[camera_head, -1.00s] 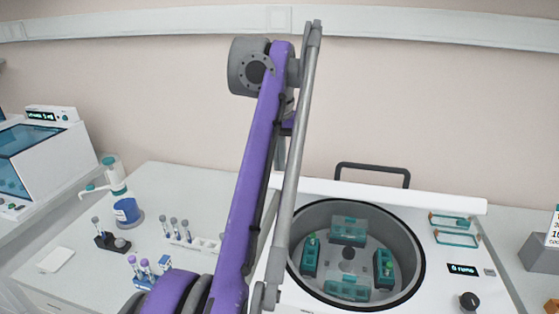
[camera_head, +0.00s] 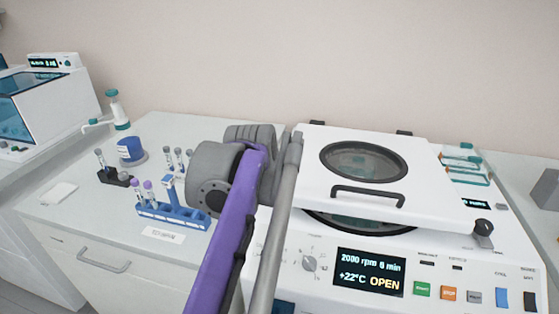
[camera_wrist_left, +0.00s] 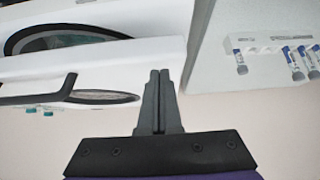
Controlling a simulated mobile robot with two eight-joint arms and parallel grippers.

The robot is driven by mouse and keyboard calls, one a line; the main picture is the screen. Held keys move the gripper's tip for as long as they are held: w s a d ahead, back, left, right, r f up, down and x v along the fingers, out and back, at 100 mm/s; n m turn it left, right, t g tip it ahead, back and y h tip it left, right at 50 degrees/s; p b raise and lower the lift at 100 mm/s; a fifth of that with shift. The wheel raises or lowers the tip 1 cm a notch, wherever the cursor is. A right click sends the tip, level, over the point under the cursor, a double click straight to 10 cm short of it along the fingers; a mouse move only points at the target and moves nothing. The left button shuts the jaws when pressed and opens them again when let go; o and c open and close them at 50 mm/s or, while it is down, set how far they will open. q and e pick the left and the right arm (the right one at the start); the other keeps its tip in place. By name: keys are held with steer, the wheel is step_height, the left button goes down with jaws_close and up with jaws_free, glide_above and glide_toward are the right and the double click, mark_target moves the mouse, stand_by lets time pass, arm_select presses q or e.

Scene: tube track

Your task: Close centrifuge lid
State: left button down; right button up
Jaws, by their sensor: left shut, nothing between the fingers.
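The centrifuge lid (camera_head: 312,170) is white with a round dark-rimmed window and a black handle (camera_head: 367,195) at its front edge. It is tilted low over the centrifuge (camera_head: 300,238). A gap shows under its front, with part of the bowl's dark rim (camera_head: 360,224) visible. The display (camera_head: 369,273) reads OPEN. In the left wrist view the lid (camera_wrist_left: 150,50) and handle (camera_wrist_left: 40,98) are at the left. My left gripper (camera_wrist_left: 159,76) is shut and empty, close beside the lid and apart from the handle. In the head view my arm hides it. My right gripper is out of view.
A blue tube rack (camera_head: 180,216), a black rack (camera_head: 115,177) and a blue-and-white jar (camera_head: 130,150) stand on the bench left of the centrifuge. Teal-framed holders (camera_head: 465,165) lie right of the lid. A white machine (camera_head: 45,100) is at far left.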

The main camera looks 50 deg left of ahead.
arm_select(q)
steer(key=shift+t+y, duration=0.4)
steer(key=shift+t, duration=0.2)
steer(key=f, duration=0.2)
steer(key=f+b, duration=0.1)
steer(key=f, duration=0.3)
steer(key=shift+s+d+f+b, duration=0.25)
steer(key=shift+s+d+b, duration=0.05)
steer(key=shift+s+b, duration=0.1)
steer(key=shift+s+d+f, duration=0.2)
steer(key=shift+d+f, duration=0.05)
steer(key=shift+f, duration=0.35)
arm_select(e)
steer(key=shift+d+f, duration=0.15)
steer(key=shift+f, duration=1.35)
arm_select(q)
steer(key=r+p, duration=0.2)
steer(key=r, duration=0.1)
steer(key=r+p, duration=0.1)
steer(key=r, duration=0.1)
steer(key=shift+w+a+p, duration=0.3)
steer(key=shift+p, duration=0.1)
steer(key=p+v, duration=0.2)
steer(key=v, duration=0.8)
steer(key=shift+r, duration=0.15)
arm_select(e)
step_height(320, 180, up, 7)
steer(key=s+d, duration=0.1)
arm_select(q)
steer(key=shift+s+d, duration=0.1)
